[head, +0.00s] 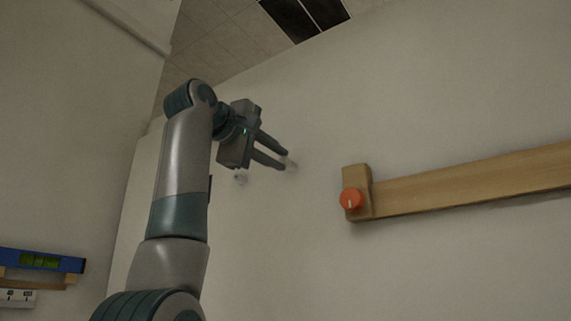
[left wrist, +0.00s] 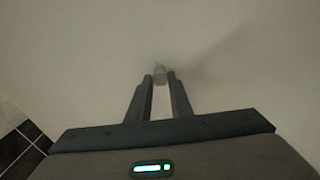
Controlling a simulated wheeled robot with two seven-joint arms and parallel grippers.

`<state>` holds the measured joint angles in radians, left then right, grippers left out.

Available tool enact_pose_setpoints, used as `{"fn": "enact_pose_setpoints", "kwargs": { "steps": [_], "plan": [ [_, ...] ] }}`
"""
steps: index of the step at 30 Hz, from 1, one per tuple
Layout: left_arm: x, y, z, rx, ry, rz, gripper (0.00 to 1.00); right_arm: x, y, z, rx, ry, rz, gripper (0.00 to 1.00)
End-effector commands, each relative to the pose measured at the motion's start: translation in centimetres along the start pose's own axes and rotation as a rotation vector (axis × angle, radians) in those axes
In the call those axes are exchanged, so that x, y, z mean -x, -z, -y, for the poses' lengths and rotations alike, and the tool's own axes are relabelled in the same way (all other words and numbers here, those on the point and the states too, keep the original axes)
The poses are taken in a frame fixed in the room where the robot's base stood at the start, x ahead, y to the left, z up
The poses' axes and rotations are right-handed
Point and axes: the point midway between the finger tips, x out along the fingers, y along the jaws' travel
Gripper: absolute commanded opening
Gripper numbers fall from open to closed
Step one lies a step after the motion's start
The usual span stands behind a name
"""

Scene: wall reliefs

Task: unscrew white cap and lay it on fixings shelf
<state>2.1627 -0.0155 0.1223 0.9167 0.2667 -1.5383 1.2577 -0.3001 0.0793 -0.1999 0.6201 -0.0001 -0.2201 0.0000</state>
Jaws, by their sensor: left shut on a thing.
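My left gripper (head: 284,160) reaches up to the pale wall from the left. Its fingers are shut on a small white cap (head: 292,165) at the wall. In the left wrist view the white cap (left wrist: 160,71) shows between the fingertips (left wrist: 160,80), against the wall. Whether it still sits on a thread is too small to tell. No shelf in view can be clearly identified as the fixings shelf. My right gripper is out of view.
A blue spirit level (head: 40,261) lies lower left above a white labelled piece (head: 17,297).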

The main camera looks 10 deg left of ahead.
Motion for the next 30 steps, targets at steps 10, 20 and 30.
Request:
{"fn": "enact_pose_setpoints", "kwargs": {
  "steps": [10,20,30],
  "plan": [
    [0.08,-0.05,-0.05,0.350,-0.001,0.001,0.02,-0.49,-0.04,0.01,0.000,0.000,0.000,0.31],
    [0.09,0.03,-0.05,0.405,-0.001,-0.001,0.02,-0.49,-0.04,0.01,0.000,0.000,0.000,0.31],
    [0.08,0.03,-0.03,0.400,-0.001,-0.001,0.28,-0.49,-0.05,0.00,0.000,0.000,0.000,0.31]
  ]
}}
